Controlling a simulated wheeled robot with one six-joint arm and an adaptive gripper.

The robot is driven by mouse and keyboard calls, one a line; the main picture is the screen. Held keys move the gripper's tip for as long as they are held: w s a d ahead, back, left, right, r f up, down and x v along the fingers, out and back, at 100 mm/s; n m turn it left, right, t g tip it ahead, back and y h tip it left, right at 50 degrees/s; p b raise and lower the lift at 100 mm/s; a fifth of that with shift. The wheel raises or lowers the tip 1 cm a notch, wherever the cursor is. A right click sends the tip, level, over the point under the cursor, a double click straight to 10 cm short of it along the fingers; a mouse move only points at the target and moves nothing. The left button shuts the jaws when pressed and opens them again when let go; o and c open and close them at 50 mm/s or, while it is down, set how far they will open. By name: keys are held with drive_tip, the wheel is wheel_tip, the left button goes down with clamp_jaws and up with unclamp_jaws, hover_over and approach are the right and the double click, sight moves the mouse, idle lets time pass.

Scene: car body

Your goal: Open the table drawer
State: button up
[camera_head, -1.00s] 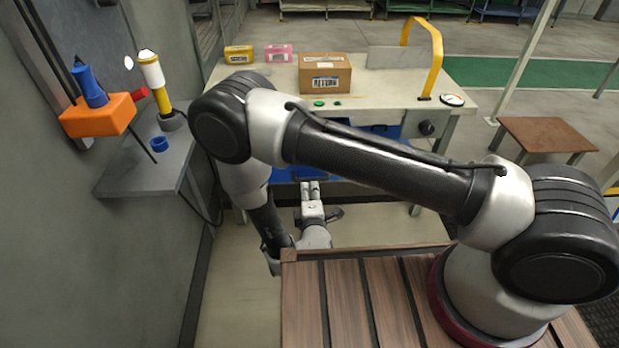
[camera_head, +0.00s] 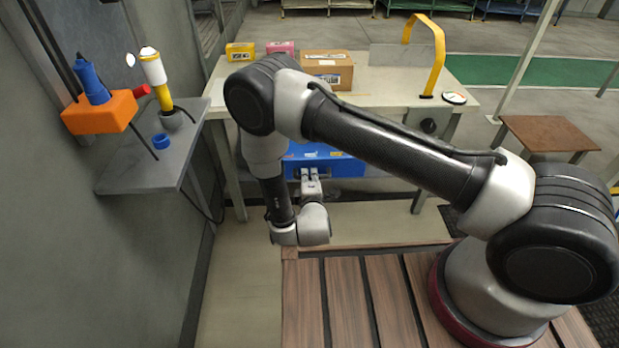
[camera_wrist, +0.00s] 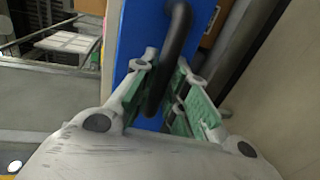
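The pale work table (camera_head: 385,103) stands ahead of me. Its blue drawer (camera_head: 345,169) shows below the tabletop, partly hidden behind my arm. I cannot tell how far it is pulled out. My gripper (camera_head: 309,174) is at the drawer's front in the head view. In the wrist view, the blue drawer front (camera_wrist: 140,25) has a black bar handle (camera_wrist: 177,38). The handle runs between the green-padded fingers of my gripper (camera_wrist: 168,85). The fingers are apart, one on each side of the handle. Firm contact with it is not clear.
A cardboard box (camera_head: 328,69), a yellow box (camera_head: 240,52) and a yellow arch (camera_head: 437,55) are on the table. A grey wall shelf (camera_head: 155,165) with tools is at the left. A brown stool (camera_head: 548,135) stands at the right.

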clamp_jaws()
drive_tip(key=v, duration=0.2)
drive_tip(key=f+v, duration=0.1)
drive_tip(key=v, duration=0.1)
drive_tip(key=shift+s+r, duration=0.1)
drive_tip(key=shift+s, duration=0.2)
drive_tip(key=o, duration=0.7)
unclamp_jaws()
drive_tip(key=shift+r, duration=0.1)
